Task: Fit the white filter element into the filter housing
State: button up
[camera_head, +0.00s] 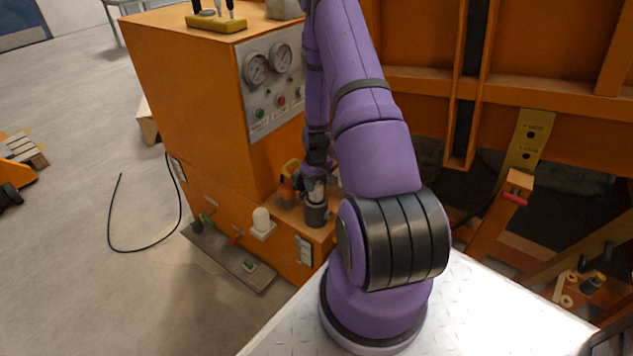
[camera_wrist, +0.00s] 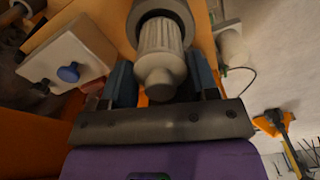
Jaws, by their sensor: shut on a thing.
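The white filter element (camera_wrist: 160,50), a pleated cylinder with a narrower round end cap, is between the blue fingers of my gripper (camera_wrist: 161,78) in the wrist view. Its far end lies within the dark mouth of the grey filter housing (camera_wrist: 184,12); how deep it reaches I cannot tell. In the head view the housing (camera_head: 316,214) stands on the orange machine's ledge. The element (camera_head: 317,191) is right above its mouth, roughly upright, with my gripper (camera_head: 318,176) over it, partly hidden by my arm.
A white cup-shaped part (camera_head: 262,222) stands left of the housing on the ledge. The orange cabinet (camera_head: 195,90) with gauges rises behind it. A tray (camera_head: 232,262) with small parts lies below, and a black cable (camera_head: 112,215) lies on the open floor.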

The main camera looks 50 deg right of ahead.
aim_at(316, 194)
jog(key=shift+f, duration=2.85)
jog(key=o, duration=1.1)
jog(key=shift+c, duration=0.2)
notch_tip(316, 194, up, 11)
jog(key=shift+f, duration=0.1)
